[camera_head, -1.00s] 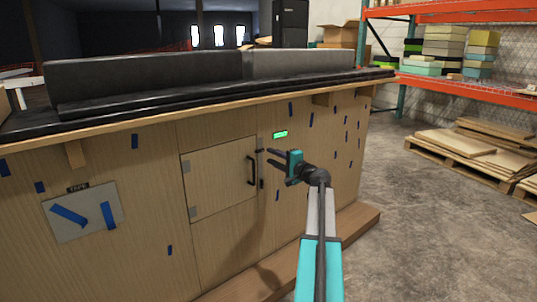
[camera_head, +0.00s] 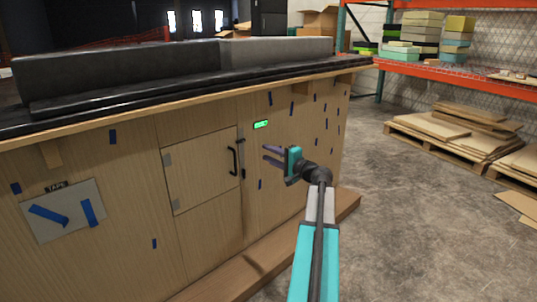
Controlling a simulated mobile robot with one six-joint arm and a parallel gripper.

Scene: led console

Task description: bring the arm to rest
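My arm reaches up from the bottom of the head view toward the wooden console (camera_head: 130,210). My gripper (camera_head: 269,155) points left, in front of the console's panel and to the right of the door's black handle (camera_head: 232,161). Its two dark fingers are spread apart with nothing visible between them. The small display (camera_head: 261,124) glows green just above the fingers. I cannot tell how far the fingertips are from the panel.
The cabinet door (camera_head: 200,172) looks shut. A wooden step (camera_head: 225,278) runs along the console's foot. A pallet of boards (camera_head: 450,143) and an orange rack (camera_head: 470,79) stand at the right. The concrete floor between is clear.

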